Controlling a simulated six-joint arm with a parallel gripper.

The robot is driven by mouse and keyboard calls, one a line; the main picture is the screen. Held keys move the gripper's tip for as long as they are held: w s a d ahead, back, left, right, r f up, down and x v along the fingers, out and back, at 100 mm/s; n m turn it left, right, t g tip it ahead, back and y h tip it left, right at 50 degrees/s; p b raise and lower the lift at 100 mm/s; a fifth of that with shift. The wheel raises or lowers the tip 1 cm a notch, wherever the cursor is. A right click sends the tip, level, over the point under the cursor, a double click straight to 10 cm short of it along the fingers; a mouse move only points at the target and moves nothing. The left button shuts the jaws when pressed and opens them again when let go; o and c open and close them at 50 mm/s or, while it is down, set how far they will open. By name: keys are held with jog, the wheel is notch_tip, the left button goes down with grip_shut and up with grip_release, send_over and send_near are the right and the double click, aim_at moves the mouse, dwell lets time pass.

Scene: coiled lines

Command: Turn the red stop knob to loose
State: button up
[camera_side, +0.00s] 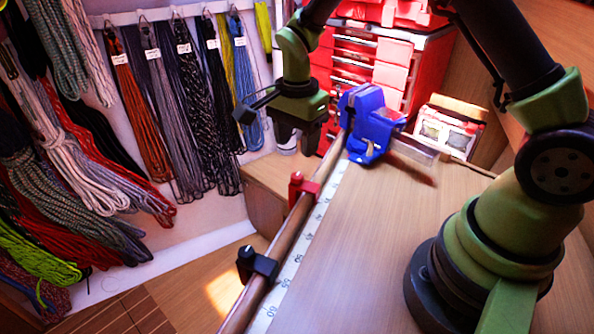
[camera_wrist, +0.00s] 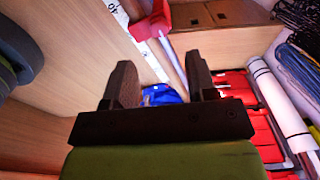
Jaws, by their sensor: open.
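The red stop (camera_side: 303,189) sits on the round rail, with its small red knob (camera_side: 296,177) standing on top at the left. It also shows at the top of the wrist view (camera_wrist: 150,22), past my fingertips; how far its knob is turned cannot be told. My gripper (camera_side: 297,138) is open and empty, pointing down above the rail and the red stop, toward the blue vise. In the wrist view my two fingers (camera_wrist: 161,80) stand apart with nothing between them but the blue vise beyond.
A blue vise (camera_side: 366,122) stands at the rail's far end. A black stop (camera_side: 258,264) sits nearer on the rail, beside a measuring scale (camera_side: 290,268). Coiled lines (camera_side: 130,110) hang at left. Red drawers (camera_side: 375,60) stand behind. The bench (camera_side: 370,240) right of the rail is clear.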

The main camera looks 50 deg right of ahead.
aim_at(297, 176)
notch_tip(297, 176, down, 8)
jog(key=shift+r, duration=0.1)
jog(key=c, duration=0.9)
jog(key=shift+c, duration=0.2)
